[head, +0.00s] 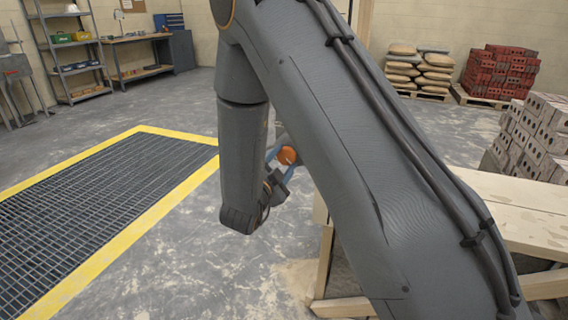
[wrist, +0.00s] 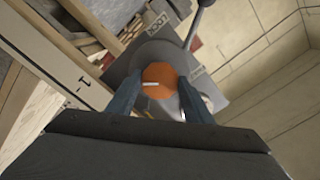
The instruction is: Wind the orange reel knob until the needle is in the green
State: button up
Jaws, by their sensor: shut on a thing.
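The orange reel knob (wrist: 160,76) is in the middle of the wrist view, with a short white mark on its face pointing left. My gripper (wrist: 159,84) has its two blue fingers on either side of the knob and is shut on it. In the head view the knob (head: 287,155) shows as a small orange patch between the blue fingers of my gripper (head: 281,161), partly behind my arm. Behind the knob is a grey round housing on a grey plate (wrist: 205,82) with dark lettering. No needle or green zone shows in either view.
A metal lever (wrist: 196,22) rises beside the knob. A timber frame (head: 535,225) stands at the right, with bricks (head: 535,135) behind it. A yellow-edged floor grate (head: 100,205) lies at the left. The concrete floor between is clear.

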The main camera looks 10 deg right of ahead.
jog(key=m+b, duration=0.1)
jog(key=m, duration=0.2)
jog(key=shift+f+m+b, duration=0.1)
jog(key=shift+m+b, duration=0.25)
jog(key=shift+m, duration=0.05)
jog(key=m+b, duration=0.2)
jog(key=m, duration=0.1)
jog(key=shift+m, duration=0.3)
jog(key=m+b, duration=0.5)
jog(key=shift+s+m, duration=0.1)
jog(key=shift+m, duration=0.3)
jog(key=o, duration=1)
jog(key=shift+o, duration=0.2)
jog(key=v, duration=0.8)
